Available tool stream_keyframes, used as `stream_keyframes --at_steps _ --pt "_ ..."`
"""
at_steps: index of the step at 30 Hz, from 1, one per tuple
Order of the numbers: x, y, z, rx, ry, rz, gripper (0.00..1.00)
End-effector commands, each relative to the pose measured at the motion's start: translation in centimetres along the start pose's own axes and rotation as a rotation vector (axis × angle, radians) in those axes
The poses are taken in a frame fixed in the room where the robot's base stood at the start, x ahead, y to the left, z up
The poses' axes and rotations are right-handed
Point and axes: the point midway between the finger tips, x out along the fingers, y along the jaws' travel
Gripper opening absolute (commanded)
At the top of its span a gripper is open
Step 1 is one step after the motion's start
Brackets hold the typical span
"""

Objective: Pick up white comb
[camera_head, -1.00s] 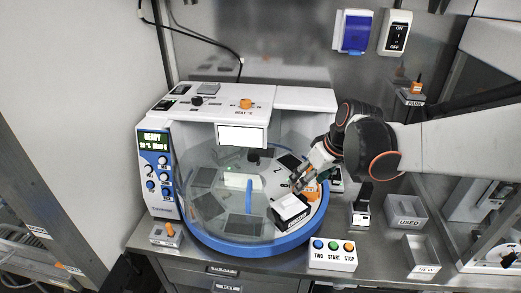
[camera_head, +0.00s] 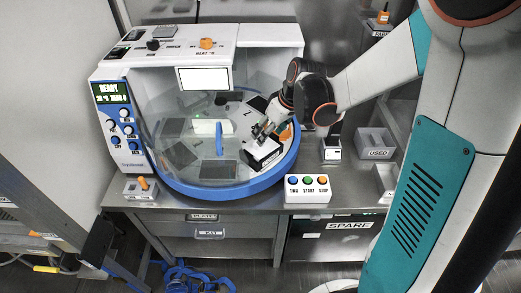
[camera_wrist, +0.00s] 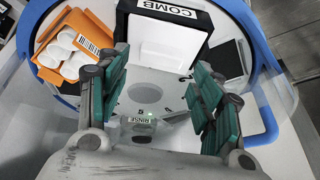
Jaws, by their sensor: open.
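The white comb (camera_wrist: 168,42) shows as a pale block in a dark frame labelled COMB (camera_wrist: 166,13) at the upper middle of the wrist view. In the head view the black-and-white comb box (camera_head: 262,153) sits at the front right of the round turntable (camera_head: 228,186). My gripper (camera_wrist: 158,62) is open, with its teal-padded fingers apart on either side of the near part of the comb box and nothing held between them. In the head view my gripper (camera_head: 262,133) is right above the box. Whether the fingers touch it cannot be told.
An orange rack (camera_wrist: 72,48) with white round pieces lies left of the comb box. The machine's clear cover (camera_head: 180,130) and blue rim surround the turntable. A button box (camera_head: 307,188) stands in front on the right, and a USED bin (camera_head: 376,143) further right.

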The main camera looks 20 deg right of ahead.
Motion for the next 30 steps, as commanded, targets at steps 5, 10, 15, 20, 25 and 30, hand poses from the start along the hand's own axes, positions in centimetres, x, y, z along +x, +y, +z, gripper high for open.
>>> stream_keyframes --at_steps 5,10,15,20,25,30 --pt "2.2 -0.1 0.0 -0.003 0.000 0.000 0.60" --pt "4.6 -0.1 -0.1 -0.001 0.000 0.001 0.60" --pt "5.0 -0.2 -0.1 0.000 0.000 0.001 0.60" --pt "4.9 -0.2 -0.1 0.000 0.000 0.001 0.49" --pt "4.9 -0.2 -0.1 0.000 0.000 0.001 0.22" --pt "4.9 -0.2 -0.1 -0.001 0.000 0.001 0.17"
